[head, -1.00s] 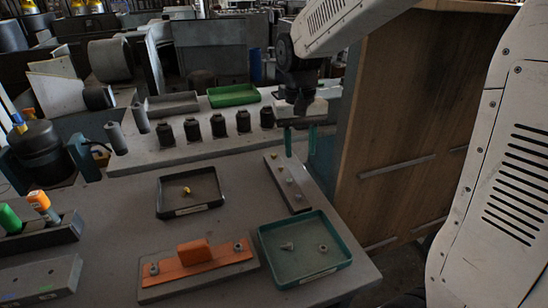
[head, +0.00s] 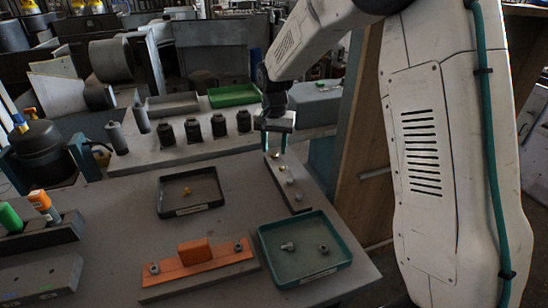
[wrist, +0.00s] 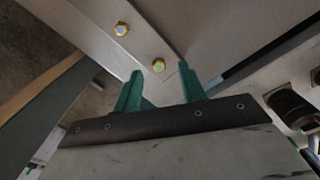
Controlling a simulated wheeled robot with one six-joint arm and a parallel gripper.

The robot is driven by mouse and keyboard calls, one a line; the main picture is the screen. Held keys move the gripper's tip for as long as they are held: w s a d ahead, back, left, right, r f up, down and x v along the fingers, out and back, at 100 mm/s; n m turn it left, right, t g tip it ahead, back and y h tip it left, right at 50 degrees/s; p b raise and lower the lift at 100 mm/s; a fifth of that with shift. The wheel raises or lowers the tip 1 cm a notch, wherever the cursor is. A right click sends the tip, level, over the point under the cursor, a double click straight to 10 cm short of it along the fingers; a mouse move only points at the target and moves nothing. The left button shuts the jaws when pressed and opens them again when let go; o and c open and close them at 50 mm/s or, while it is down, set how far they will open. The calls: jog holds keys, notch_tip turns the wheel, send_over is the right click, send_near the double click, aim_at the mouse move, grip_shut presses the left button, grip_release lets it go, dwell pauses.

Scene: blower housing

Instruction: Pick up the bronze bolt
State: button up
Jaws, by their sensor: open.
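A grey bar (head: 300,206) on the bench carries a row of small bolts. The bolt at its far end, bronze-toned (head: 275,155), is just below my gripper (head: 274,146). My gripper is open and holds nothing. I cannot tell whether the fingertips are level with the bolt head.
A black tray (head: 165,209) with yellow pieces (head: 187,191) and a green-rimmed tray (head: 262,252) with metal parts stand on the bench. An orange fixture (head: 200,262) is in front. Several dark cylinders (head: 219,126) stand behind; a wooden panel (head: 358,150) is at right.

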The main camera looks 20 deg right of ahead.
jog(key=shift+f, duration=0.7)
jog(key=c, duration=0.8)
jog(key=shift+r, duration=0.5)
jog(key=r, duration=0.1)
jog(key=s+r, duration=0.1)
jog(key=shift+r, duration=0.4)
jog(key=s, duration=1)
jog(key=s+r, duration=0.1)
jog(key=s, duration=0.4)
jog(key=shift+r, duration=0.1)
jog(key=shift+r, duration=0.1)
